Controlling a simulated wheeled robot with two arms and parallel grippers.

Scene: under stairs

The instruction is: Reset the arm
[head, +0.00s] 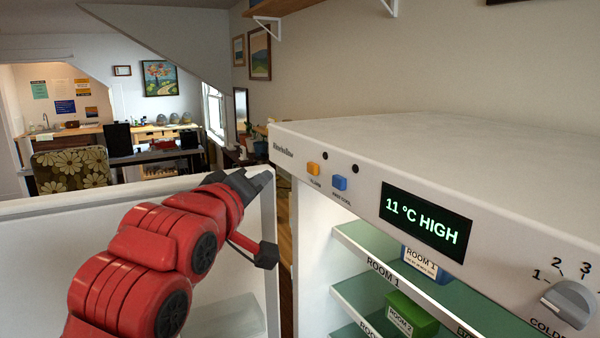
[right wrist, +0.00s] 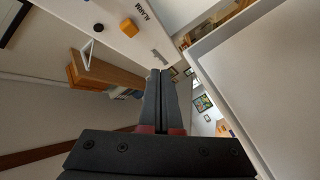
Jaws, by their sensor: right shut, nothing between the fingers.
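My right arm is red and black and reaches up from the bottom left of the head view. Its right gripper (head: 252,182) is in front of the open fridge door (head: 90,208), left of the fridge's control panel. In the right wrist view the two dark fingers of the right gripper (right wrist: 161,75) lie together with nothing between them. The orange alarm button (right wrist: 129,28) shows above and left of the fingertips there. My left gripper is not in view.
The white fridge (head: 420,125) stands open at the right; its display (head: 427,221) reads "11 °C HIGH". A blue box (head: 425,262) and a green box (head: 411,315) sit on its shelves. A grey dial (head: 570,302) is at the panel's right. A desk and flowered chair (head: 70,170) stand far behind.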

